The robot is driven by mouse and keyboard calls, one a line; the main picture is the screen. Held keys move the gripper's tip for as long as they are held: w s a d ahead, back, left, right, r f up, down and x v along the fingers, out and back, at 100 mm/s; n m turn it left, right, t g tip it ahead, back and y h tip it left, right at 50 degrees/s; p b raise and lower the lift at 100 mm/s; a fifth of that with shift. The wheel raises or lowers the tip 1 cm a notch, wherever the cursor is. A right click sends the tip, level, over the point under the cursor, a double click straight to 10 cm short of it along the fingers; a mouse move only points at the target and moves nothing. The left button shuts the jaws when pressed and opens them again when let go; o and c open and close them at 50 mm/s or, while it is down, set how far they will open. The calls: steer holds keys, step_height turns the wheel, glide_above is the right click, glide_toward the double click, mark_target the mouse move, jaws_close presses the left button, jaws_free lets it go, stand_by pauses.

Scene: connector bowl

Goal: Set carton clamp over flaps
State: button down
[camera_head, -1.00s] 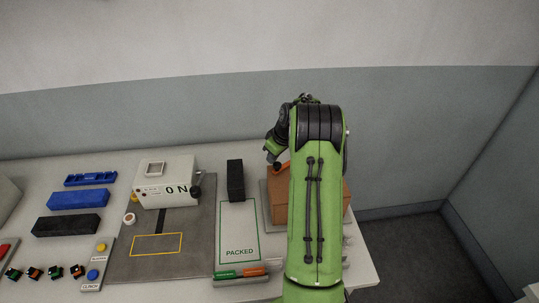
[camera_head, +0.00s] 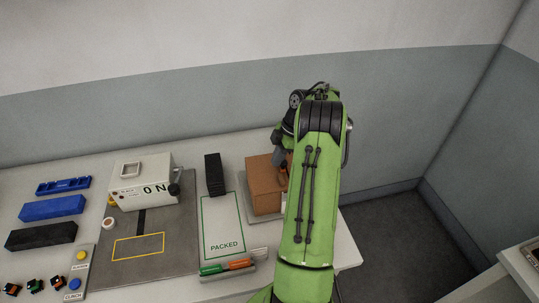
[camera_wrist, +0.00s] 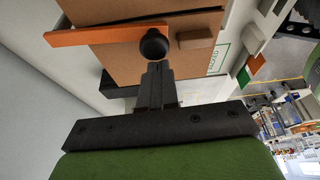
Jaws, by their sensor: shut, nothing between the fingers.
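The brown carton (camera_head: 263,190) stands at the right of the table, partly hidden by my arm in the head view. In the wrist view the carton (camera_wrist: 120,65) fills the upper part. An orange bar (camera_wrist: 95,36), apparently the carton clamp, lies across the carton, with a round black knob (camera_wrist: 154,44) at its end. My gripper (camera_wrist: 155,66) is shut and empty, its fingertips just below the knob; I cannot tell whether they touch it. How the clamp sits on the flaps is unclear. In the head view my fingertips are mostly hidden at the carton.
A green-outlined PACKED area (camera_head: 225,220) lies left of the carton, with a black block (camera_head: 214,174) behind it and green and orange markers (camera_head: 238,264) in front. A white machine (camera_head: 145,185) stands further left. Blue (camera_head: 52,207) and black (camera_head: 41,236) bars lie at far left.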

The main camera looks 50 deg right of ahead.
steer(key=shift+s+d, duration=0.55)
steer(key=shift+s, duration=0.05)
stand_by(0.3)
